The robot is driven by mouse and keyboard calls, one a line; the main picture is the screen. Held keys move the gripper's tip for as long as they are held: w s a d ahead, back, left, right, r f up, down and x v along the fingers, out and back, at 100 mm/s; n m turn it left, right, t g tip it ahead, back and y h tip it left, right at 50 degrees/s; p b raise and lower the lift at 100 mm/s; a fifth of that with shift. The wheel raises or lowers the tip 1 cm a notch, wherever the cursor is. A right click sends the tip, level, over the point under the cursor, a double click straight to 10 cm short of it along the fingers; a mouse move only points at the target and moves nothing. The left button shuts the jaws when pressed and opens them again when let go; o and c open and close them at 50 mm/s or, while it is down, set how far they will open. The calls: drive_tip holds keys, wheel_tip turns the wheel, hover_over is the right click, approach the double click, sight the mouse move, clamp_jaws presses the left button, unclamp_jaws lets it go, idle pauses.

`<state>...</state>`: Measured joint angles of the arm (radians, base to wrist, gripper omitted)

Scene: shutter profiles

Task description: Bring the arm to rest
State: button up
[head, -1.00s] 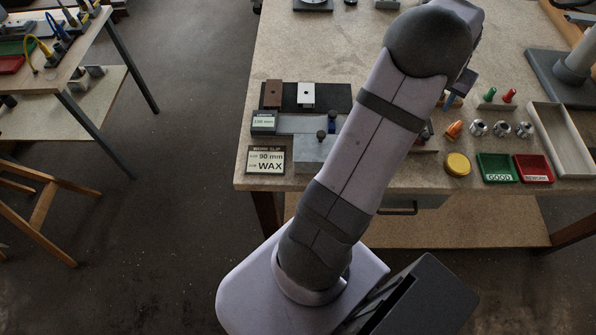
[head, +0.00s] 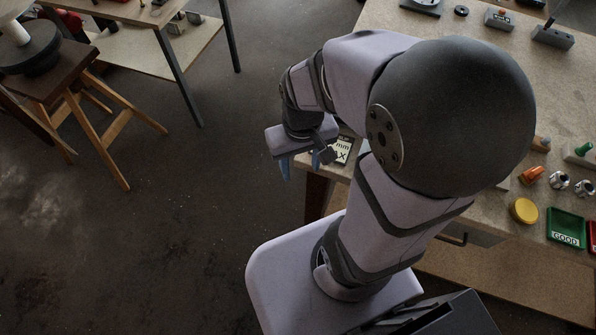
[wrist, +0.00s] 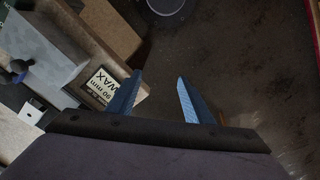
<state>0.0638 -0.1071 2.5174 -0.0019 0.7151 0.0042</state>
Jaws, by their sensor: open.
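My gripper (head: 301,172) hangs to the left of the workbench's left edge, over the dark floor, in the head view. Its two blue fingers point down and stand apart, with nothing between them. The wrist view also shows the open fingers (wrist: 156,98) with bare floor beyond them. My arm is folded, its large dark elbow covering much of the bench in the head view.
The workbench (head: 390,22) stands to the right of my gripper. A yellow round lid (head: 524,211) and green GOOD tray (head: 566,228) are on the right. A wooden stool (head: 100,120) stands left, with open floor between.

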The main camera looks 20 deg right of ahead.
drive_tip(key=shift+s+a+f+n, duration=0.15)
drive_tip(key=shift+s+a+n, duration=0.25)
drive_tip(key=shift+s+a, duration=0.4)
